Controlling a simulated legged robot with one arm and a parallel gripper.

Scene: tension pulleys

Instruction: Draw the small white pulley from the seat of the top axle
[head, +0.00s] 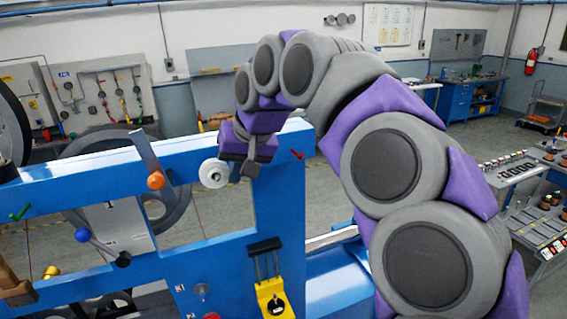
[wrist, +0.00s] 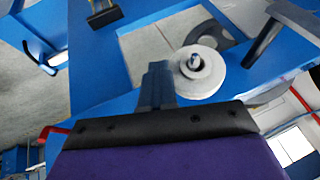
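The small white pulley (head: 213,173) sits on the top axle of the blue frame, just left of my gripper in the head view. In the wrist view the pulley (wrist: 207,82) is a white disc with a raised hub, and the metal axle tip (wrist: 194,61) shows at its centre. My gripper (head: 251,167) is beside the pulley, with its dark fingers pointing down in the head view. In the wrist view the fingers (wrist: 158,84) look closed together at the middle of the palm, with nothing seen between them. They appear apart from the pulley, though the depth gap is unclear.
An orange-knobbed lever (head: 154,180) stands left of the pulley; a blue-knobbed lever (head: 83,235) is lower left. A red clip (head: 298,155) is on the upper beam at right. A yellow block (head: 271,297) is on the frame below. Large dark wheels are at the left.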

